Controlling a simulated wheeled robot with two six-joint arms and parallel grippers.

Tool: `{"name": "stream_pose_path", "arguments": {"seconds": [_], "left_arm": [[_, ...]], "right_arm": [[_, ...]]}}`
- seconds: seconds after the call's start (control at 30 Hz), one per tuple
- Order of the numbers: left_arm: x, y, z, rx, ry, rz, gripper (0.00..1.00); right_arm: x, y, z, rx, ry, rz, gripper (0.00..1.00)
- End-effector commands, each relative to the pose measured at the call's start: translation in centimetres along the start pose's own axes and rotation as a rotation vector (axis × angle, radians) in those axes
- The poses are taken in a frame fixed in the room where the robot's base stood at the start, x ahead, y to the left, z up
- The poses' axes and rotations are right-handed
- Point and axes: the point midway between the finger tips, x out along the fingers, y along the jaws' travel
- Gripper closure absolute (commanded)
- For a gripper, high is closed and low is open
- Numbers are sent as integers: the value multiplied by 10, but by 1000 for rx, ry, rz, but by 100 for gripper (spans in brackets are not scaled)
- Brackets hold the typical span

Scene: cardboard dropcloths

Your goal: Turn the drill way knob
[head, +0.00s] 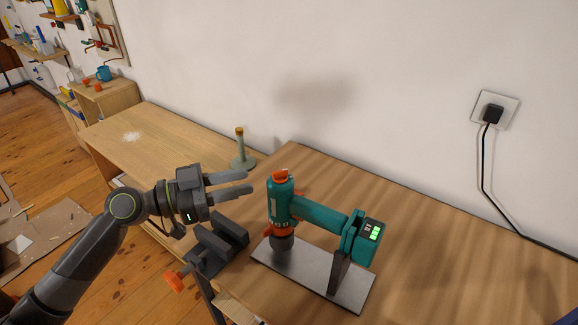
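A teal drill (312,212) is mounted on a metal plate (262,250) on the wooden table, its body upright and its handle pointing right. An orange knob (281,174) sits on top of the drill body, and smaller orange parts show on its side; I cannot tell for sure which one is the way knob. My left gripper (247,182) is open and empty, left of the drill, with its fingers pointing at the drill's upper part and apart from it. My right gripper is out of view.
A dark vise (222,240) with an orange handle stands below my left gripper, near the table's left edge. A greenish stand (242,155) is behind it. A wall socket (493,112) has a black cable running down right. The table right of the drill is clear.

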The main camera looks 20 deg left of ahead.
Motion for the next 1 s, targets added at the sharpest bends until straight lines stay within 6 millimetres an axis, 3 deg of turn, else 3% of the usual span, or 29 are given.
{"name": "stream_pose_path", "arguments": {"seconds": [0.7,1.0], "left_arm": [[82,1,-3,-4,3,1,70],[105,0,-1,-2,0,0,70]], "right_arm": [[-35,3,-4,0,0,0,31],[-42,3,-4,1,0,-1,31]]}}
